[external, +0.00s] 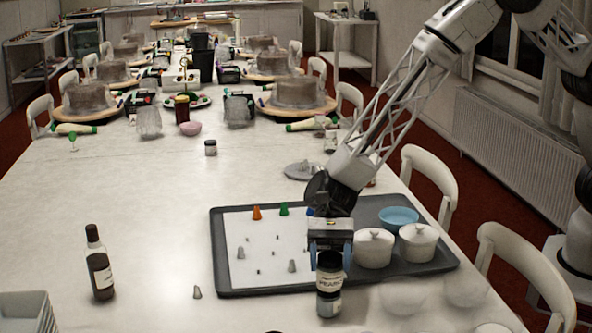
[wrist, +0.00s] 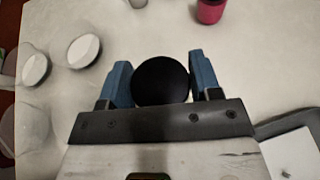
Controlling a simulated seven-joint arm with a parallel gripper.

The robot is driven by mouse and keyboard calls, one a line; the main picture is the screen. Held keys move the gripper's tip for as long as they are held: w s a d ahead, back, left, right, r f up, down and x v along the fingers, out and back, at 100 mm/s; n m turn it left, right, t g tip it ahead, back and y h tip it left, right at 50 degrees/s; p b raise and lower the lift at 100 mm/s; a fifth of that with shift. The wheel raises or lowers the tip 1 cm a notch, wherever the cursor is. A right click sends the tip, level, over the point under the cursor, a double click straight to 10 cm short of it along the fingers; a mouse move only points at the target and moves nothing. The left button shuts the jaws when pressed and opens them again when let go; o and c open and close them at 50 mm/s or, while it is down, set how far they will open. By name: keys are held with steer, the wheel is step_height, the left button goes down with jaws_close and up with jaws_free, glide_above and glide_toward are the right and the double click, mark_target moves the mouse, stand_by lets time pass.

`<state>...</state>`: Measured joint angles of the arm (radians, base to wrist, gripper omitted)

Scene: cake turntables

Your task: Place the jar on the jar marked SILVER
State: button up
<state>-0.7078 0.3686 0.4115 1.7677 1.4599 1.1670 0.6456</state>
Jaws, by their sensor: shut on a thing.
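My gripper (external: 330,258) is shut on a jar (external: 329,288) with a black lid and a pale label that seems to begin with "PEAR". The jar is upright at the front edge of the dark tray. I cannot tell whether its base touches anything. In the wrist view, its round black lid (wrist: 161,80) sits between the blue fingers of my gripper (wrist: 161,88). I cannot make out a jar marked SILVER in either view. A small dark-lidded jar (external: 211,147) stands farther back on the table, its label too small to read.
The dark tray (external: 222,262) holds a white sheet with piping tips, two lidded white pots (external: 374,249) and a blue bowl (external: 398,217). A dark bottle (external: 101,270) stands left. Clear glassware (external: 402,296) is at right. A red container (wrist: 210,10) shows in the wrist view.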

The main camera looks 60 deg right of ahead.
steer(key=o, duration=1.1)
steer(key=shift+c, duration=0.2)
steer(key=shift+r, duration=0.15)
steer(key=v, duration=1.2)
